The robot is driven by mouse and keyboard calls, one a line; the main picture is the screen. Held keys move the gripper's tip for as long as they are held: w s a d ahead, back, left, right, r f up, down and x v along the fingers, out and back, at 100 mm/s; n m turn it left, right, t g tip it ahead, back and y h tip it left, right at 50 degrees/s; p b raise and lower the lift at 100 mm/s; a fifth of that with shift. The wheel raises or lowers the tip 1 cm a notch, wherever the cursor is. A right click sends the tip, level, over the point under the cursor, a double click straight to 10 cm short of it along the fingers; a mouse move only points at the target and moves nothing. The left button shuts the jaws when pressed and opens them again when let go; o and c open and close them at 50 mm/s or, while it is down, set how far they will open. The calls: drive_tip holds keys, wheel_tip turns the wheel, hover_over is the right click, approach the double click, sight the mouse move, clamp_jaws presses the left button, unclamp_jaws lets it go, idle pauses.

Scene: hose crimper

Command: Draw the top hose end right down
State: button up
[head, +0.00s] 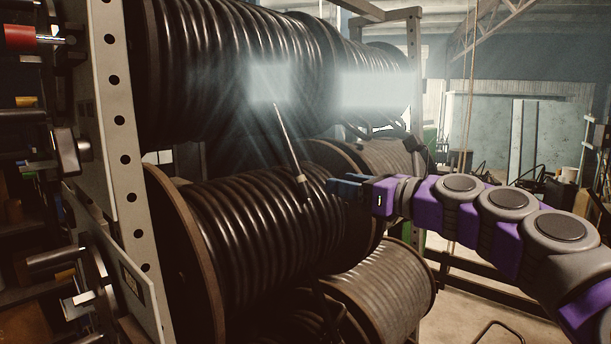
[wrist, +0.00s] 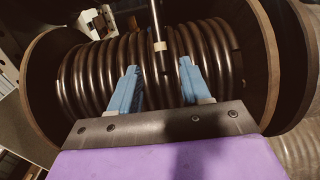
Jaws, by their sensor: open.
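The top hose end (head: 288,140) hangs down from the upper left reel (head: 215,65) as a straight dark length with a pale band near its tip. In the wrist view the hose end (wrist: 156,30) comes down from the top edge, its pale band lying between and beyond the fingers. My gripper (head: 347,187) is to the right of the hose tip in the head view. In the wrist view my gripper (wrist: 159,88) has its two blue fingers apart, with nothing held between them. The hose's lower tip shows against the coils behind it.
The lower left reel (head: 250,230) of black hose sits just behind the hose end, its wooden flange (head: 187,255) to the left. A perforated steel upright (head: 122,150) stands at the left. Another reel (head: 385,290) is below. Open floor lies at right.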

sight(303, 175)
drive_tip(key=x, duration=1.1)
drive_tip(key=shift+c, duration=0.5)
clamp_jaws()
drive_tip(key=shift+d, duration=0.1)
